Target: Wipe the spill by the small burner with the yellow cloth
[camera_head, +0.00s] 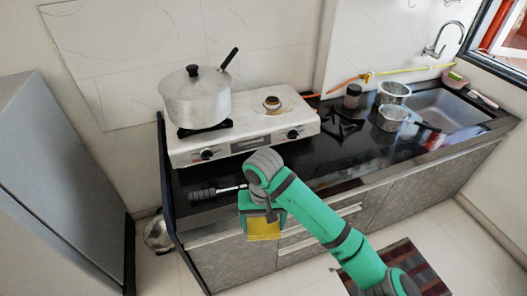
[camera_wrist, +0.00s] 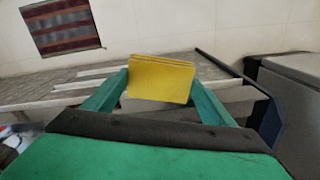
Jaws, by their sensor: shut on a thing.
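My gripper (camera_head: 262,214) is shut on the folded yellow cloth (camera_head: 263,230), in front of the counter's front edge in the head view. The cloth also shows in the wrist view (camera_wrist: 160,78), between the two green fingers. The white two-burner stove (camera_head: 245,125) stands on the black counter (camera_head: 385,150). The small burner (camera_head: 272,103) is at its right side, with no pot on it. I cannot make out the spill clearly; my arm hides part of the counter before the stove.
A lidded metal pot (camera_head: 196,100) stands on the left burner, handle toward the back right. A black-handled tool (camera_head: 204,194) lies at the front left. A dark grate (camera_head: 343,124), a jar (camera_head: 352,96) and metal containers (camera_head: 392,118) stand right of the stove, before the sink (camera_head: 440,110).

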